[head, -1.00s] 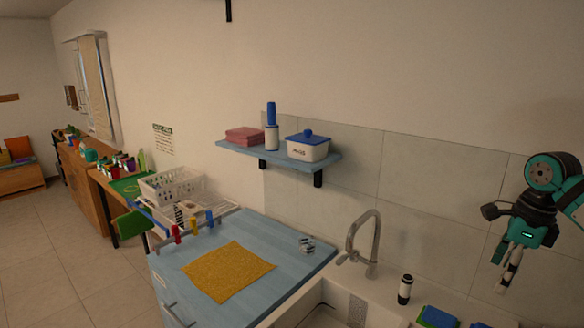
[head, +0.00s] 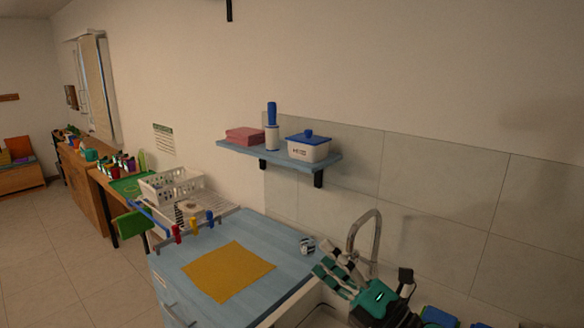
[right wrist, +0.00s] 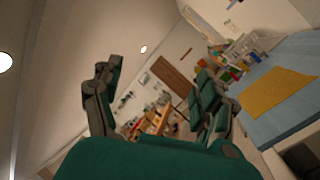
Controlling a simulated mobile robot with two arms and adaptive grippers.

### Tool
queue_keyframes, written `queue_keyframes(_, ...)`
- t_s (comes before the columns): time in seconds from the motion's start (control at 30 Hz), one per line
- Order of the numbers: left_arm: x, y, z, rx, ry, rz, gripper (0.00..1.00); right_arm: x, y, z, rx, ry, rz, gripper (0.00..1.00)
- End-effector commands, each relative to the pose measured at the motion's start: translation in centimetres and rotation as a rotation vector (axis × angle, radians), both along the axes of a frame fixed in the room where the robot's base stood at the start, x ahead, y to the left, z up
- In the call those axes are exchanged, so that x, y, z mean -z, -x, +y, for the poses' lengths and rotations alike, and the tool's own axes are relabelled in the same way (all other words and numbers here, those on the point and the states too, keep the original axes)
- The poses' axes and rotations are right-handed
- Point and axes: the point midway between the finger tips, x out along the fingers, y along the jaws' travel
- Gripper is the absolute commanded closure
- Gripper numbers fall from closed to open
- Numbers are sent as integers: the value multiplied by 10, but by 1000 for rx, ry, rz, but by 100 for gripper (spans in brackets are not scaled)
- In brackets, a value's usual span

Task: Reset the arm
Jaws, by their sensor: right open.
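My right arm and its teal-and-black gripper (head: 326,260) are low in the head view, in front of the sink tap. The fingers point up and to the left, towards the right edge of the blue counter. In the right wrist view my right gripper (right wrist: 158,78) is open, with its fingers wide apart and nothing between them. My left gripper is in neither view.
The tap (head: 372,228) stands behind my right gripper, partly hidden. A yellow cloth (head: 228,272) lies on the blue counter (head: 285,283), with a small black-and-white object (head: 307,245) near its right edge. A blue shelf (head: 268,156) holds a lidded box (head: 308,148). The wall at right is clear.

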Motion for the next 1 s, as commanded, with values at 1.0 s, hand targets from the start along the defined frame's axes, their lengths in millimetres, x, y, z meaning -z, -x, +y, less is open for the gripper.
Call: queue_keyframes(1.0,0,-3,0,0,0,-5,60,317,307,-138,1322,-1224,1924,25)
